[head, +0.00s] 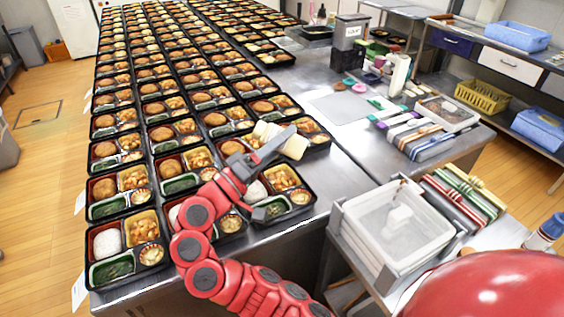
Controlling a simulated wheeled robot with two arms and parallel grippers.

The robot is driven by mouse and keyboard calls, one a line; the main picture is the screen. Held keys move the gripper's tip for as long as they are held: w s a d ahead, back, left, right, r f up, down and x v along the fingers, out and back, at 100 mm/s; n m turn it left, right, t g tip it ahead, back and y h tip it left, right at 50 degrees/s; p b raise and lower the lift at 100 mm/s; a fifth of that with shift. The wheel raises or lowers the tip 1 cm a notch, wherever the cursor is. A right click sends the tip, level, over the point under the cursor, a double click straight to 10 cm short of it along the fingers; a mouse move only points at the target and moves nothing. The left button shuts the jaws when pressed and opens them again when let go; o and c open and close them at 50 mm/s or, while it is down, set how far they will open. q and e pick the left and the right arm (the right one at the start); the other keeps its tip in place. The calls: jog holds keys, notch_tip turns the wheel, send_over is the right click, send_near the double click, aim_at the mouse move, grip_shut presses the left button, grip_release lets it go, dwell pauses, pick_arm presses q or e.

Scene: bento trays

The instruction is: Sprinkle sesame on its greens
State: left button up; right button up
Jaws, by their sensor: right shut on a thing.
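My right gripper (275,147) is shut on a cream-coloured cylinder (294,146), likely the sesame shaker. It holds the cylinder tilted, nearly on its side, above the right-hand column of bento trays. The front right bento tray (303,213) lies under my right arm; its greens compartment is partly covered by the arm. More greens (180,184) show in a tray behind. Sesame grains are too small to make out. My left gripper is out of view.
Rows of filled bento trays crowd the long steel table. A white bin (388,228) stands at the lower right beside colored-handled tools (462,192). A grey box (350,32) and a clear tub (447,113) stand further back. Bare steel (352,176) runs along the table's right edge.

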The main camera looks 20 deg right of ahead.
jog(key=m+g+y+b, duration=0.1)
jog(key=m+b, duration=0.2)
jog(key=shift+m+y, duration=0.3)
jog(key=shift+r+m+g+b, duration=0.3)
jog(key=shift+r+m, duration=0.05)
jog(key=shift+m, duration=0.05)
jog(key=shift+m+y+b, duration=0.5)
jog(key=shift+r+m+y+b, duration=0.2)
jog(key=shift+m+y, duration=0.2)
jog(key=shift+m, duration=0.15)
jog(key=shift+r+m+y+b, duration=0.1)
jog(key=shift+m+y+b, duration=0.1)
jog(key=shift+m+y, duration=0.3)
jog(key=m+y+b, duration=0.2)
jog(key=m+b, duration=0.1)
jog(key=shift+r+y, duration=0.15)
jog(key=shift+y, duration=0.15)
jog(key=shift+r+m+b, duration=0.15)
jog(key=shift+m+b, duration=0.2)
jog(key=shift+b, duration=0.15)
jog(key=shift+r+y, duration=0.1)
jog(key=shift+y, duration=0.2)
jog(key=shift+r, duration=0.1)
